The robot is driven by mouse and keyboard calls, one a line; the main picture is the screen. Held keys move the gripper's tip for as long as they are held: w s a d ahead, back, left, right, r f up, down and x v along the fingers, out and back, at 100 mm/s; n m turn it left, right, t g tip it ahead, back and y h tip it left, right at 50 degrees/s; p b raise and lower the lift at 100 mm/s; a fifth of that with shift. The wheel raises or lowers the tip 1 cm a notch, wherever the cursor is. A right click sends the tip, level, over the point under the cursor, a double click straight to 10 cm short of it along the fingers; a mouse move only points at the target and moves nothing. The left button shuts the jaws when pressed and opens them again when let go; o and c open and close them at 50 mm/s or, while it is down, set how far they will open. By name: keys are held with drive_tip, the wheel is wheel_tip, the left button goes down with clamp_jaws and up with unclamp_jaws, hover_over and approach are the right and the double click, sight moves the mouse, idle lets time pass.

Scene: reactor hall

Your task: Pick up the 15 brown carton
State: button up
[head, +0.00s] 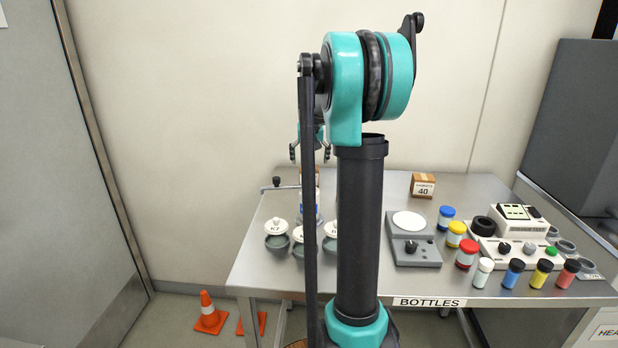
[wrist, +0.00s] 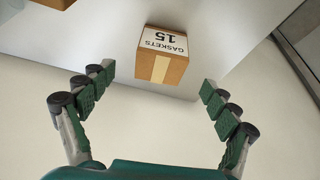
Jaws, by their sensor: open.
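The brown carton labelled "GASKETS 15" (wrist: 160,65) shows in the wrist view, its label upside down and a tan tape strip down its near side. It stands on a pale grey surface. My gripper (wrist: 158,82) is open, its green-padded fingers spread to the left and right of the carton's near end. I cannot tell the exact gap, but no pad visibly touches it. In the head view, my gripper (head: 308,152) is over the back left of the steel table, mostly behind my arm. A sliver of brown below it may be this carton; my arm hides the rest.
A carton labelled 40 (head: 423,186) stands at the back of the table (head: 370,180). Lidded grey jars (head: 277,236), a scale (head: 413,246), coloured bottles and a white instrument (head: 512,235) fill the front and right. The wall is close behind.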

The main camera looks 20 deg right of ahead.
drive_tip(key=x, duration=0.9)
drive_tip(key=shift+w+f, duration=0.15)
drive_tip(key=shift+f, duration=0.1)
drive_tip(key=c, duration=1.3)
drive_tip(key=shift+r, duration=0.15)
